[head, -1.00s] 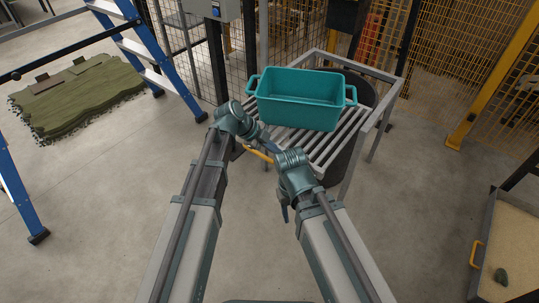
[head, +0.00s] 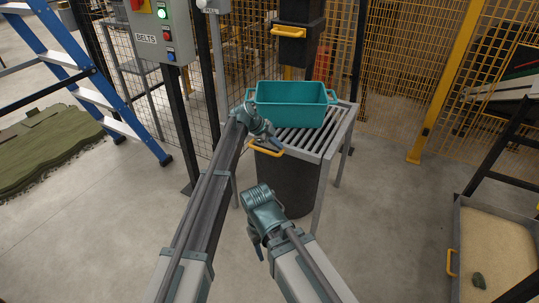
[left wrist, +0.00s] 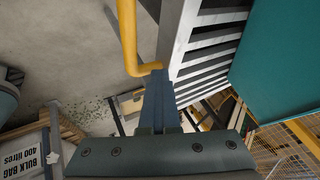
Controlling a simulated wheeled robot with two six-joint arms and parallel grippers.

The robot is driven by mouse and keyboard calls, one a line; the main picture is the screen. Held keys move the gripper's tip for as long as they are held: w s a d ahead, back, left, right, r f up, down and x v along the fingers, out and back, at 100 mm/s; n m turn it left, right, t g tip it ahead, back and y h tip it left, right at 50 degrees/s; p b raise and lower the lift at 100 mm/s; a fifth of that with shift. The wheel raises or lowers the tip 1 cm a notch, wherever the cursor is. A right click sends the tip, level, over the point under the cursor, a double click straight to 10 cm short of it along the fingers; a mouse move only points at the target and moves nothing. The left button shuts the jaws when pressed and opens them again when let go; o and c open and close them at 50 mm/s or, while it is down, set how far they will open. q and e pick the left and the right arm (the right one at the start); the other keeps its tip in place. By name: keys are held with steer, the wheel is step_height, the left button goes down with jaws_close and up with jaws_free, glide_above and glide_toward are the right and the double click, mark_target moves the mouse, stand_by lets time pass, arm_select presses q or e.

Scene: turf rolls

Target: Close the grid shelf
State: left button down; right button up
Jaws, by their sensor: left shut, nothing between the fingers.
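The grid shelf (head: 316,143) is a grey slatted rack on a metal frame, with a yellow handle (head: 263,149) on its near left edge. The slats (left wrist: 208,50) and handle (left wrist: 129,42) also show in the left wrist view. My left gripper (head: 277,144) is shut and empty at the shelf's near left edge, close by the handle. In the left wrist view its fingertips (left wrist: 159,76) are beside the handle's end and the shelf edge; contact is unclear. My right gripper (head: 256,250) is low in front of the shelf, its jaw state unclear.
A teal tub (head: 297,105) stands on the slats. A dark bin (head: 290,185) is beneath the shelf. A grey control box (head: 158,32) and blue ladder (head: 75,65) are left. A sand tray (head: 495,250) lies right. Floor in front is clear.

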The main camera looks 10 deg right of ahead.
mark_target(286, 141)
arm_select(q)
steer(key=w+d, duration=0.2)
steer(key=w, duration=0.1)
steer(key=shift+w+d, duration=0.2)
steer(key=shift+w, duration=0.05)
steer(key=shift+d+r, duration=0.1)
